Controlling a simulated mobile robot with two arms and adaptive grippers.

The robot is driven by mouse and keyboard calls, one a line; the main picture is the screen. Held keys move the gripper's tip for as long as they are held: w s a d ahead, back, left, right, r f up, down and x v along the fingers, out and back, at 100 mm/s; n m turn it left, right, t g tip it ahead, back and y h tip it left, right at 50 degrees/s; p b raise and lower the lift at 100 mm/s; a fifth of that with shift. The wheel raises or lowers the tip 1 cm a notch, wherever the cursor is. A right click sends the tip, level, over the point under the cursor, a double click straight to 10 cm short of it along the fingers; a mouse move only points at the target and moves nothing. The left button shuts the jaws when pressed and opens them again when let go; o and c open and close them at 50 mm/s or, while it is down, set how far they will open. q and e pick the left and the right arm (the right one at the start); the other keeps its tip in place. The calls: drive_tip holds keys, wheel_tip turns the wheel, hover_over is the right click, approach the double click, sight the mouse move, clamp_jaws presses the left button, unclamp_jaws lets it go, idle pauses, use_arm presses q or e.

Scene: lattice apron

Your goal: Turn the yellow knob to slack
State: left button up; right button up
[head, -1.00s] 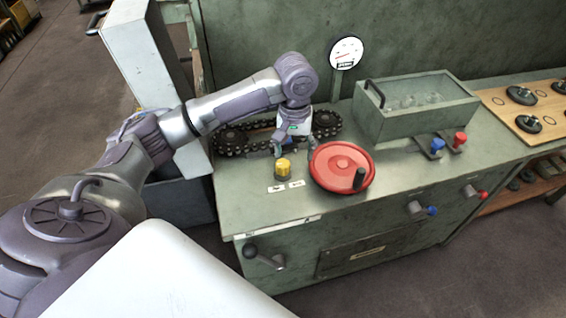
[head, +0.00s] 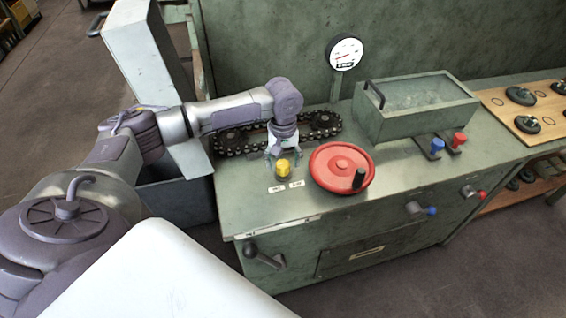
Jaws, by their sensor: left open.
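The yellow knob (head: 283,168) stands on the green bench top near its left front. Two small white labels lie in front of it, a left one (head: 276,189) and a right one (head: 297,184); their print is too small to read. My left gripper (head: 283,156) is open just behind and above the knob, pointing down, with a finger to either side of it. I cannot tell whether the fingers touch the knob. My right gripper is not in view.
A red handwheel (head: 335,160) with a black grip is close right of the knob. A chain on sprockets (head: 322,124) lies behind.

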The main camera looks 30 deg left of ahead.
use_arm(q)
drive_tip(key=shift+f, duration=0.8)
